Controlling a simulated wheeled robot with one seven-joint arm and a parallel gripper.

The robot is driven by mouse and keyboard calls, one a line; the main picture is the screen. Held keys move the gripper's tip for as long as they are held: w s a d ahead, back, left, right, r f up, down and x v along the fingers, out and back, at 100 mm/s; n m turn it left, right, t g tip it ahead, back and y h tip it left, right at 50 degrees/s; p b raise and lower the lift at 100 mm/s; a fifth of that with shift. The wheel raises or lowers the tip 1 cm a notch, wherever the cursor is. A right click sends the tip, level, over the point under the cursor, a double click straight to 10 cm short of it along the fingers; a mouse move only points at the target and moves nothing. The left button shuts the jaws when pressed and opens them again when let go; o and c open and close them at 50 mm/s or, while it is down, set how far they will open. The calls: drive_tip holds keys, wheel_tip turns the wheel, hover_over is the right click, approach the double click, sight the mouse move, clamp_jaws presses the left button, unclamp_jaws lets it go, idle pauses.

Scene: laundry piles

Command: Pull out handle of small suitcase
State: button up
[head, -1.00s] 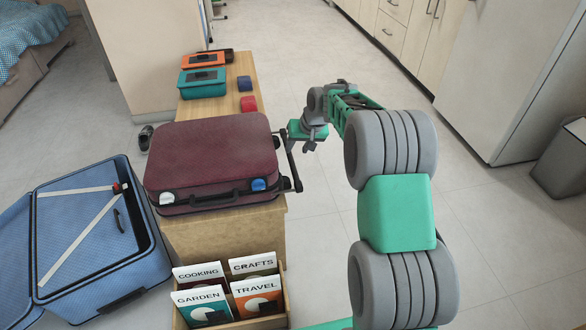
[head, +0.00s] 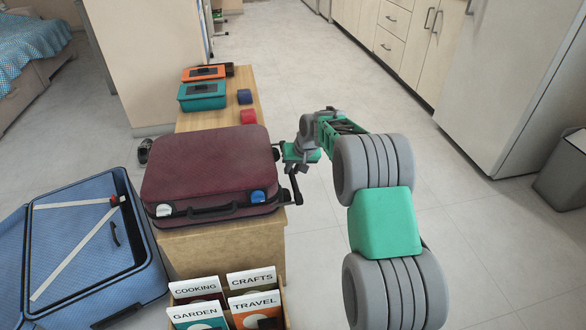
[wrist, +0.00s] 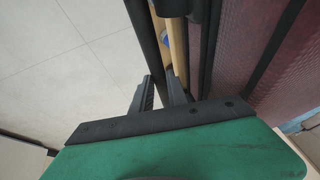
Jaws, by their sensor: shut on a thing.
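The small maroon suitcase (head: 205,165) lies flat on the wooden bench, its carry grip facing me. Its dark pull handle (head: 296,190) stands out a short way past the right side, over the bench edge. My gripper (head: 291,168) is at this handle, right of the suitcase, and is shut on it. In the wrist view the black handle bar (wrist: 147,40) runs down to between my gripper's fingers (wrist: 162,92). A narrow gap lies between the bar and the suitcase side (wrist: 240,45). The exact grip is partly hidden by the fingers.
An open blue suitcase (head: 95,250) lies at left. A book box (head: 282,310) stands in front of the bench (head: 225,250). Teal (head: 203,98) and orange (head: 203,72) cases, blue (head: 244,96) and red (head: 248,117) items are behind.

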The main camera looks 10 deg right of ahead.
clamp_jaws()
idle(0.8)
